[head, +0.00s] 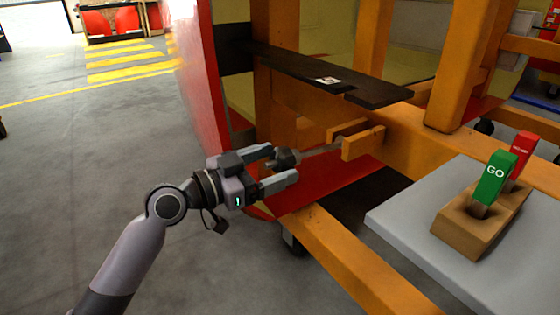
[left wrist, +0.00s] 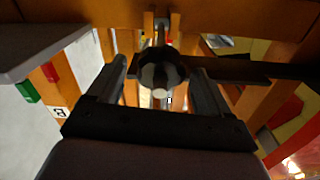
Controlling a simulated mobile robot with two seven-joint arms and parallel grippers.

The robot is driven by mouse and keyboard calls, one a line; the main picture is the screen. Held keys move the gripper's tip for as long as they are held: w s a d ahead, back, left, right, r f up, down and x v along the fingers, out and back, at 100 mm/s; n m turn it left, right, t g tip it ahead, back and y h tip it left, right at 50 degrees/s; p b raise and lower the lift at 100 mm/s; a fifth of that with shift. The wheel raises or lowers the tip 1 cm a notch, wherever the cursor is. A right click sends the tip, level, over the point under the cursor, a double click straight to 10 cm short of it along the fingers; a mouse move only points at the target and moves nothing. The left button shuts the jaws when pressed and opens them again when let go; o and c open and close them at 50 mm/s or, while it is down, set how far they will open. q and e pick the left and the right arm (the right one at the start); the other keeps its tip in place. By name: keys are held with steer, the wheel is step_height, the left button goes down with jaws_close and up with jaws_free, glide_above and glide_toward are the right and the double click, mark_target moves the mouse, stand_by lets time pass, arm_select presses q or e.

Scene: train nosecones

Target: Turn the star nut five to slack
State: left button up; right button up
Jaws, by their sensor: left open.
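The dark star nut (head: 286,157) sits on the end of a grey rod that runs to an orange bracket (head: 362,143) on the orange frame. A black plate above it carries a white label (head: 328,81) that seems to read 5. My left gripper (head: 282,163) is open, with one finger on each side of the nut. In the left wrist view the round, lobed nut (left wrist: 162,73) lies between the two spread fingers (left wrist: 160,68), with a gap visible on each side. My right gripper is not in view.
A grey table (head: 410,215) at the right holds a wooden block (head: 470,228) with a green GO lever (head: 495,177) and a red lever (head: 522,155). The black plate (head: 300,70) overhangs the nut. A red panel (head: 200,85) stands behind my gripper. Open floor (head: 90,170) lies left.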

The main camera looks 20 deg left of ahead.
arm_select(q)
steer(key=shift+x, duration=0.85)
steer(key=shift+w+d, duration=0.1)
steer(key=shift+w, duration=0.05)
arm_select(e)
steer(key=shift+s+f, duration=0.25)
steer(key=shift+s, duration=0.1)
arm_select(q)
steer(key=c, duration=1)
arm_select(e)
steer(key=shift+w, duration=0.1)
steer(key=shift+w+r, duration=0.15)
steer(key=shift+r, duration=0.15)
